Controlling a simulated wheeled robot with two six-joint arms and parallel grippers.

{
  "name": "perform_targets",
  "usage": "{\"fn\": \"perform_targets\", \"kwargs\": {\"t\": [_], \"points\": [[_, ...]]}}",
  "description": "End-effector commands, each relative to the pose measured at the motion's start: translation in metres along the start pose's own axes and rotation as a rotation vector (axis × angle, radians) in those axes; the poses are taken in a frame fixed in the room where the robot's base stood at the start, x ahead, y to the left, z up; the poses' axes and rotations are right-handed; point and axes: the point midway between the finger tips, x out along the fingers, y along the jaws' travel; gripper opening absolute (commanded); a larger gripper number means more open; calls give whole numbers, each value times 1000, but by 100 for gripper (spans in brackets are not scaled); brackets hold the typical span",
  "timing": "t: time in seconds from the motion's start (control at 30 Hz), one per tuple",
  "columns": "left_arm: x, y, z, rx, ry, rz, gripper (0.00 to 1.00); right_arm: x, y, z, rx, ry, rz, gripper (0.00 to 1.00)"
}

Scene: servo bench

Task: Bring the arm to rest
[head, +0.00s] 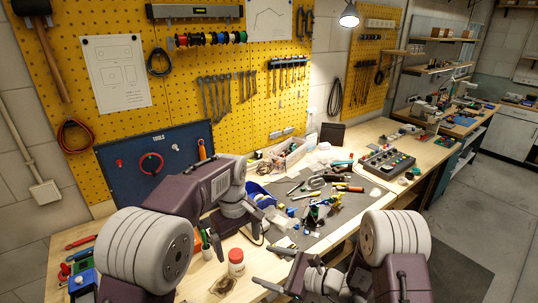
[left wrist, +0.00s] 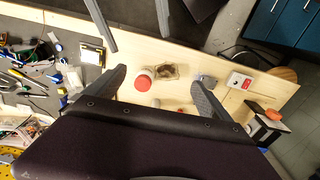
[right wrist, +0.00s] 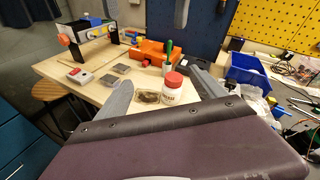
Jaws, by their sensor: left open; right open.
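My left gripper (head: 238,238) is open and empty above the bench, behind the jar in the head view. Its two spread fingers also show in the left wrist view (left wrist: 158,88). My right gripper (head: 268,267) is open and empty, low over the front of the bench. Its fingers show spread in the right wrist view (right wrist: 160,92). A white jar with a red lid (head: 236,262) stands upright on the wooden bench (head: 205,285), close to both grippers. The jar (right wrist: 172,88) appears between the right fingers in the right wrist view, but neither gripper holds it.
A brown patch or shallow dish (head: 222,286) lies beside the jar. A blue bin (head: 259,194) and a grey mat (head: 345,208) with scattered tools and parts are farther back. An orange object (right wrist: 155,52) stands on the bench. A blue tool panel (head: 155,160) rises behind.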

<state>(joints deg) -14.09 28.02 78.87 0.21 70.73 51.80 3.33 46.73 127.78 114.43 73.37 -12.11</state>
Motion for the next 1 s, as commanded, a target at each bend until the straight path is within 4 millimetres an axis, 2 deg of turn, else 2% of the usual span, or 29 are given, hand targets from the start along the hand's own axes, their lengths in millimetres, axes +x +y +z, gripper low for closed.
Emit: {"fn": "perform_targets", "kwargs": {"t": [0.1, 0.17, 0.2, 0.27, 0.3, 0.37, 0.4, 0.5, 0.63, 0.77, 1.0], "points": [[9, -35, 2, -17, -4, -5, 93, -8, 34, 34, -161, -18, 166, 80], [16, -57, 5, -11, -6, -6, 93, -19, 63, 46, -272, -5, 291, 80], [23, -73, 9, 0, -7, -5, 93, -30, 85, 50, -360, 15, 387, 80], [36, -99, 19, 31, -8, -4, 93, -55, 117, 46, -516, 67, 544, 80], [46, -116, 27, 61, -8, -3, 93, -76, 135, 36, -630, 117, 653, 80], [62, -140, 42, 118, -7, -1, 93, -110, 151, 15, -811, 207, 806, 80], [72, -154, 52, 163, -8, 0, 93, -134, 155, 0, -929, 272, 900, 80], [96, -183, 79, 292, -9, 0, 93, -184, 144, -36, -1197, 425, 1093, 80], [119, -201, 102, 464, -8, 0, 93, -221, 118, -67, -1431, 543, 1266, 80], [122, -194, 92, 602, 58, 25, 93, -226, 94, -77, -1556, 610, 1295, 80], [122, -193, 91, 639, 62, 26, 93, -225, 93, -77, -1547, 618, 1283, 80]]}}
